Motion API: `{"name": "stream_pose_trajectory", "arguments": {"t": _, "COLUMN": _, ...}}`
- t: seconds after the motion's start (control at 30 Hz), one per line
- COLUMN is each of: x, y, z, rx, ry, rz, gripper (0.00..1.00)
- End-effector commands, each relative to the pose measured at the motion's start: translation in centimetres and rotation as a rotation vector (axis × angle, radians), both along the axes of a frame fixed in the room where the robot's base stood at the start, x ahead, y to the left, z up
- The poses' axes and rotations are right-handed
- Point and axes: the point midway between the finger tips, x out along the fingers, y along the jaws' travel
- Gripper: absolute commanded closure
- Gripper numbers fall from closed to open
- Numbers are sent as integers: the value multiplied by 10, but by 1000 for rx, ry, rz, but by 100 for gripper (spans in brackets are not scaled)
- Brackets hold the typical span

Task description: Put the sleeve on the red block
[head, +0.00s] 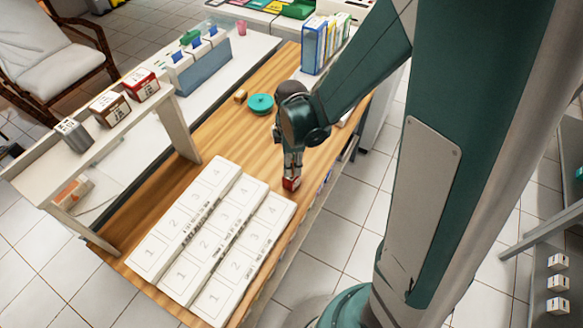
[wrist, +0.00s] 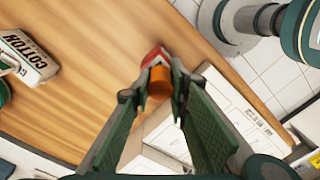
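My gripper (head: 292,172) points down at the right edge of the wooden desk, just beyond the white numbered trays. In the wrist view, the fingertips (wrist: 160,82) close on both sides of a small orange cylinder (wrist: 160,80), which looks like the sleeve. A red block with a pale face (wrist: 156,57) shows right behind it. In the head view the red block (head: 291,184) stands directly under the fingertips, and the orange piece cannot be made out there. Whether the orange piece touches the block I cannot tell.
White trays marked with numbers (head: 212,243) lie close by at the front. A teal round object (head: 261,104) and a small tan block (head: 240,96) stand farther back. Upright folders (head: 325,42) are at the back. A raised shelf (head: 107,143) with several boxes is at left.

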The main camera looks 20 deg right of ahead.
Motion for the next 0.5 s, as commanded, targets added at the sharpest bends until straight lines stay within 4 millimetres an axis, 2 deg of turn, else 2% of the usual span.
{"name": "stream_pose_trajectory", "arguments": {"t": 0.17, "x": 0, "y": 0, "z": -11, "rx": 0, "ry": 0, "rz": 0, "gripper": 86}}
{"name": "stream_pose_trajectory", "arguments": {"t": 0.5, "x": 0, "y": 0, "z": -12, "rx": 0, "ry": 0, "rz": 0, "gripper": 86}}
